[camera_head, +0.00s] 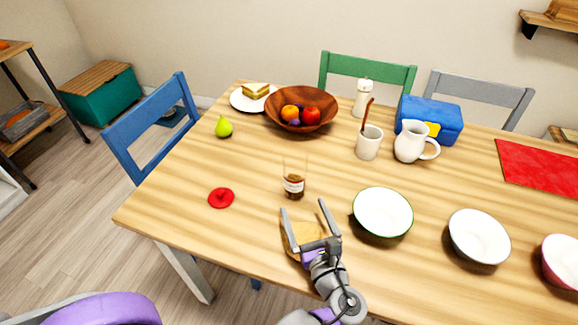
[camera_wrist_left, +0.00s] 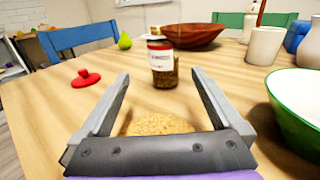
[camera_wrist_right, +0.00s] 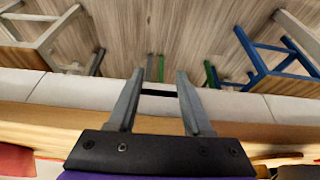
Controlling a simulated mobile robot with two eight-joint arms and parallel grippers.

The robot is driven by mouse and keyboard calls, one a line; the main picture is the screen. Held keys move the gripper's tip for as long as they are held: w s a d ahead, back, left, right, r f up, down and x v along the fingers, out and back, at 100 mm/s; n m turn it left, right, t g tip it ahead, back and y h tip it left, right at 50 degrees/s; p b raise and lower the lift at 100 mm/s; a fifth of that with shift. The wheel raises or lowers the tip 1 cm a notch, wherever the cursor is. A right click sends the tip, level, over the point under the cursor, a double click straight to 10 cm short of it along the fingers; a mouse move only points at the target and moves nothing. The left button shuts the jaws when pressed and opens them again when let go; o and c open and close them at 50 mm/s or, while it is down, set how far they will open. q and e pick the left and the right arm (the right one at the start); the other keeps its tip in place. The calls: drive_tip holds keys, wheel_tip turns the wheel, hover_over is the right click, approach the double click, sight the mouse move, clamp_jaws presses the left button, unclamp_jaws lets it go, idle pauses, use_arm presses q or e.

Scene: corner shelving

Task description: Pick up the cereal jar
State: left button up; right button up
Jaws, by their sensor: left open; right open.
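The cereal jar appears to be the clear glass jar (camera_head: 293,187) with brown contents and a white and red label. It stands upright near the table's middle, and shows ahead in the left wrist view (camera_wrist_left: 163,68). A red knobbed lid (camera_head: 221,198) lies on the table to its left. My left gripper (camera_head: 303,208) is open and empty, just on the near side of the jar and apart from it. A tan, grainy flat thing (camera_wrist_left: 158,124) lies below its fingers. My right gripper (camera_wrist_right: 158,78) is open and empty, seen only in its own wrist view.
A green-rimmed bowl (camera_head: 383,212) stands right of my left gripper, with a white bowl (camera_head: 479,237) farther right. A wooden fruit bowl (camera_head: 327,119), a cup (camera_head: 369,143) and a pitcher (camera_head: 410,142) stand behind the jar. The table's left side is mostly clear.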

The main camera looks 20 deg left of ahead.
sight(295, 176)
use_arm(q)
drive_tip(key=shift+w+a, duration=0.15)
drive_tip(key=shift+w, duration=0.2)
drive_tip(key=x, duration=0.4)
drive_tip(key=shift+r+b, duration=0.1)
drive_tip(key=shift+b, duration=0.2)
drive_tip(key=shift+d+r+b+x, duration=0.1)
drive_tip(key=shift+b+x, duration=0.05)
drive_tip(key=shift+x, duration=0.95)
drive_tip(key=shift+d+r+b+x, duration=0.1)
drive_tip(key=shift+b+x, duration=0.1)
drive_tip(key=shift+x, duration=0.85)
drive_tip(key=shift+d+r+b+x, duration=0.1)
drive_tip(key=shift+r+b+x, duration=0.05)
drive_tip(key=shift+x, duration=0.95)
drive_tip(key=shift+w, duration=0.15)
clamp_jaws()
